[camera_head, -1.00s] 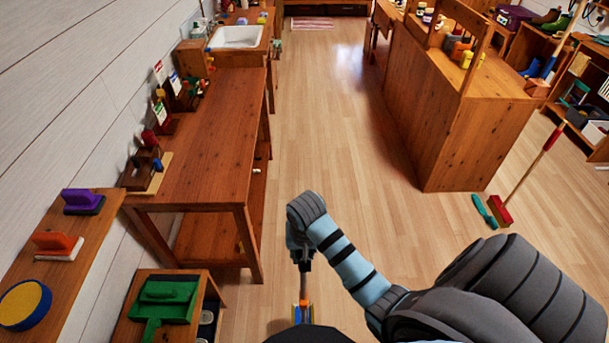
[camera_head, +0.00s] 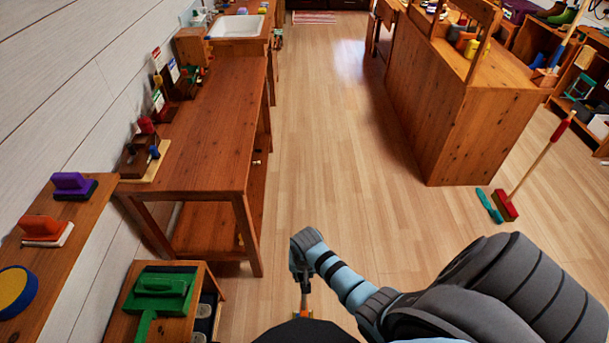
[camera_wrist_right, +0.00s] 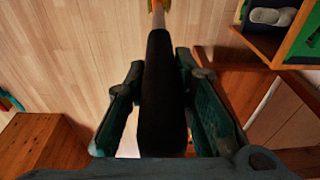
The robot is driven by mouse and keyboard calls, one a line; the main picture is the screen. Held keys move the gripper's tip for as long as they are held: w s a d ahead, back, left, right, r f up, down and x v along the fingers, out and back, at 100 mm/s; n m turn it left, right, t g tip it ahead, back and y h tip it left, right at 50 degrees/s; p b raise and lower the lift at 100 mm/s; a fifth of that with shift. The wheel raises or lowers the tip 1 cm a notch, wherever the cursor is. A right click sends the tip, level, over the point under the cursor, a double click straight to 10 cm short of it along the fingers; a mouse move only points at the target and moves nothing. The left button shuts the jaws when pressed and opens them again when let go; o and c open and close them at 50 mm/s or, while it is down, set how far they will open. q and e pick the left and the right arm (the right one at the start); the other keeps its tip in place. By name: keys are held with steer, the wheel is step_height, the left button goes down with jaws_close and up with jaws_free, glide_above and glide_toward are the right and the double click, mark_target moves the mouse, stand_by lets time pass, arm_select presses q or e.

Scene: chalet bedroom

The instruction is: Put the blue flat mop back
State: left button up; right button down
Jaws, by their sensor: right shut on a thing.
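My right gripper (camera_head: 303,285) is shut on the black grip of a long-handled tool, held low over the floor near the bottom centre of the head view. In the right wrist view its fingers (camera_wrist_right: 160,68) clasp the black handle grip (camera_wrist_right: 160,105) from both sides. Beyond the grip, a pale shaft runs to an orange-yellow part (camera_wrist_right: 158,8) at the top edge. The tool appears to be the flat mop; its head is hidden or out of frame, so its blue colour does not show now. My left gripper is not in view.
A wooden bench (camera_head: 208,130) runs along the left wall. A low stand (camera_head: 205,275) holds a green dustpan-like tool (camera_head: 160,290). A wooden counter (camera_head: 480,130) stands right, with a red broom (camera_head: 506,204) and teal piece (camera_head: 489,206) beside it. The floor between is clear.

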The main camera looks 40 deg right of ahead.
steer(key=shift+f, duration=0.2)
steer(key=shift+f, duration=0.1)
steer(key=shift+s+a+f+b, duration=0.2)
steer(key=shift+s+b, duration=0.1)
steer(key=c, duration=1.7)
jaws_free()
steer(key=shift+s, duration=0.1)
steer(key=o, duration=0.3)
steer(key=shift+d+f, duration=0.1)
steer(key=shift+o, duration=0.2)
steer(key=shift+w+d+f, duration=0.1)
steer(key=shift+w+d, duration=0.05)
steer(key=shift+w, duration=0.25)
steer(key=r+p, duration=0.1)
steer(key=r, duration=0.3)
steer(key=s+r+p, duration=0.1)
steer(key=r+p, duration=0.1)
steer(key=r, duration=0.2)
steer(key=a+r+p, duration=0.1)
steer(key=r+p, duration=0.1)
steer(key=r, duration=0.3)
steer(key=shift+s, duration=0.25)
steer(key=shift+r, duration=0.25)
